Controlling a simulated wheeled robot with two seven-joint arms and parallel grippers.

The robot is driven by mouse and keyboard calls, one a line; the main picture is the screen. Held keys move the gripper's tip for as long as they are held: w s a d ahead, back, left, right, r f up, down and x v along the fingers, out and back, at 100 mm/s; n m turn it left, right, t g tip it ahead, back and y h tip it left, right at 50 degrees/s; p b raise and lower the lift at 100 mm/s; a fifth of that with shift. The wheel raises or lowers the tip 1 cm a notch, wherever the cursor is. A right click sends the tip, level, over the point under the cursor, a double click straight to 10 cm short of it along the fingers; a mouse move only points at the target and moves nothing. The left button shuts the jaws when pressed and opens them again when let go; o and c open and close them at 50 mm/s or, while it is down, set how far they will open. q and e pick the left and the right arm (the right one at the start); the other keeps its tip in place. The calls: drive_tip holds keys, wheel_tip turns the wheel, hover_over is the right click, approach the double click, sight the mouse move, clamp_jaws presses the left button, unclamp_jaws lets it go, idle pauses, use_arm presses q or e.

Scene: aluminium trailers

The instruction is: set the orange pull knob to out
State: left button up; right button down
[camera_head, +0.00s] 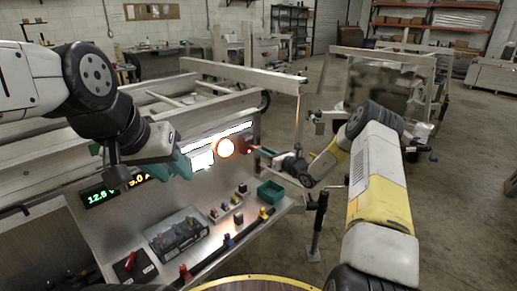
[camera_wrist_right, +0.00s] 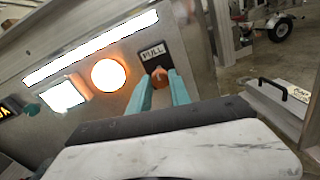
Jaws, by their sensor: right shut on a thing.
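The orange pull knob (camera_wrist_right: 159,74) is on the upright metal panel, just below a black plate marked PULL (camera_wrist_right: 153,51). My right gripper (camera_wrist_right: 160,78) has its teal fingers on either side of the knob and is shut on it. In the head view the right gripper (camera_head: 260,150) reaches the panel from the right and mostly hides the knob. How far the knob stands out from the panel is hard to tell. My left gripper (camera_head: 183,165) is near the panel, left of a lit white square (camera_head: 202,160); its finger gap is not clear.
A glowing round lamp (camera_head: 225,147) and a lit white strip are left of the knob. On the shelf below are a clear bin (camera_head: 177,235), a green tray (camera_head: 270,191) and several small coloured parts.

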drive_tip(key=c, duration=1.2)
unclamp_jaws()
drive_tip(key=shift+s+d, duration=0.1)
drive_tip(key=v, duration=0.8)
